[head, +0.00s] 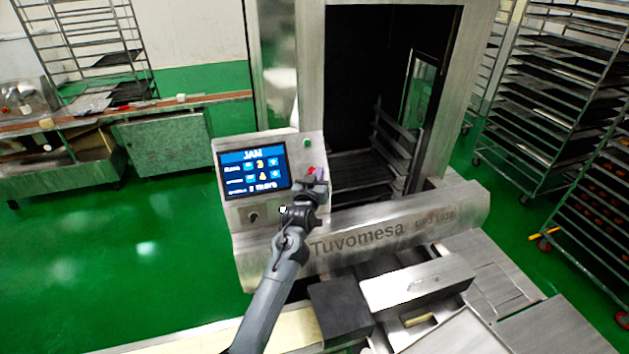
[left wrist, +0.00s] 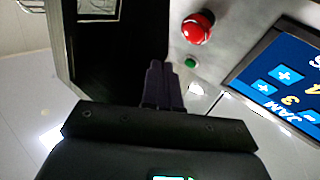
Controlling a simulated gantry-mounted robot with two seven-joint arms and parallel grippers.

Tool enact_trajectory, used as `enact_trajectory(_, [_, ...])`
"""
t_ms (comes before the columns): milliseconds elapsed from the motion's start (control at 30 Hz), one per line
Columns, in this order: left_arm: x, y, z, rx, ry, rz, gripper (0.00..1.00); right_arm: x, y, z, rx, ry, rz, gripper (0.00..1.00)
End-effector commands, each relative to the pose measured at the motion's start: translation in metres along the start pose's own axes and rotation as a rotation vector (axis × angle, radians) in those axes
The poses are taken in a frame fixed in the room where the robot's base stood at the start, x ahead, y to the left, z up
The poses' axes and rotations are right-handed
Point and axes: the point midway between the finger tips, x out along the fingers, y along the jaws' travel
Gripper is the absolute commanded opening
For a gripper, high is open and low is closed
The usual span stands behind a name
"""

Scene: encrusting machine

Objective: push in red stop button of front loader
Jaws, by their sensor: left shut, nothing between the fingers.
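The red stop button (head: 312,169) is on the machine's control panel (head: 309,155), right of the screen, and is partly hidden by my gripper in the head view. In the left wrist view the round red button (left wrist: 198,27) shows whole, standing out from the panel. My left gripper (head: 318,178) is shut and empty, close to the button. In the left wrist view the shut fingertips (left wrist: 160,66) are beside and below the button in the picture, with a visible gap between. My right gripper is in neither view.
A small green button (head: 307,143) is above the red one; it also shows in the left wrist view (left wrist: 191,63). The lit JAM screen (head: 253,172) is to the left. The dark machine opening (head: 360,80) is behind. Tray racks (head: 565,90) stand at the right.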

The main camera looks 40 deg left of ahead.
Motion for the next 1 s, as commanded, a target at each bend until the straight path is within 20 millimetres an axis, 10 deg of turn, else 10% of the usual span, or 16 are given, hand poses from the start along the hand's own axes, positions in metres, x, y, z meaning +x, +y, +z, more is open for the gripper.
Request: enact_trajectory(1000, [0.024,-0.018,0.017,0.0,0.001,0.0,0.0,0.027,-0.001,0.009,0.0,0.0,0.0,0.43])
